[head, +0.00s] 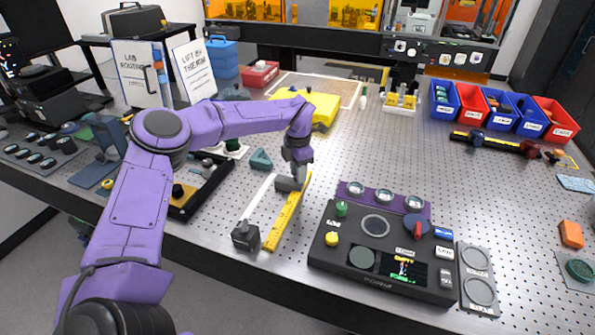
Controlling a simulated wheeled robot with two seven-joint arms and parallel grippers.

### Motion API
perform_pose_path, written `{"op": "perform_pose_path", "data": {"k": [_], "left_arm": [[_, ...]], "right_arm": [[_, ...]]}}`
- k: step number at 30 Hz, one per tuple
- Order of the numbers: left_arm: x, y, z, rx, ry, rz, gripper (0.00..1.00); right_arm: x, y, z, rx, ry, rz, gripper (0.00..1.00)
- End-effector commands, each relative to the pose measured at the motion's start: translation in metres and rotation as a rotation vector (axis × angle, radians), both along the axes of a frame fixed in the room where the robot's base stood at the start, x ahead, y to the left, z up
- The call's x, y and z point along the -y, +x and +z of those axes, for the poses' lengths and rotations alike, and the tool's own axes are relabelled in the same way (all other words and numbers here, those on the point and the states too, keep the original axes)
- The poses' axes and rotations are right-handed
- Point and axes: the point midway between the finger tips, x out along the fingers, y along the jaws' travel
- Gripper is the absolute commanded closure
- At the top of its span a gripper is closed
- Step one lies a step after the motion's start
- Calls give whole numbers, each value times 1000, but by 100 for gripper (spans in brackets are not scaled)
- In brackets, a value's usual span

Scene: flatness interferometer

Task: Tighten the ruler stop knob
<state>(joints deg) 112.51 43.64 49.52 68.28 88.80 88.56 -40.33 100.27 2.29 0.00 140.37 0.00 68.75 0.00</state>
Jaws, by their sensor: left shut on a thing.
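A yellow ruler (284,218) lies slanted on the perforated metal table, left of the black control box (382,250). A grey stop piece (284,185) sits at the ruler's far end. My left gripper (296,177) points down over this end and is shut on the ruler stop knob, which the fingers mostly hide. I cannot tell how tight the knob is. A small black block (244,235) stands by the ruler's near end. My right gripper is not in view.
A pale strip (257,197) lies left of the ruler. A teal bracket (261,159) and a yellow case (322,108) lie behind. Labelled blue and red bins (444,98) stand at the back right. The table's right-middle area is mostly clear.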

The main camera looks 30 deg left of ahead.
Motion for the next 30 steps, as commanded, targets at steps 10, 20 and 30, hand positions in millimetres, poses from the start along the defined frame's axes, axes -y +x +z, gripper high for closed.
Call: {"op": "perform_pose_path", "data": {"k": [10, 20, 30], "left_arm": [[0, -2, -2, -5, -1, 1, 45], [0, 1, 39, 2, 0, 1, 45], [1, 0, 99, -6, -1, 0, 45]], "right_arm": [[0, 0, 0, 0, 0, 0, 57], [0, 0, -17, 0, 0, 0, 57], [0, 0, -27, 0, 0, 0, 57]]}}
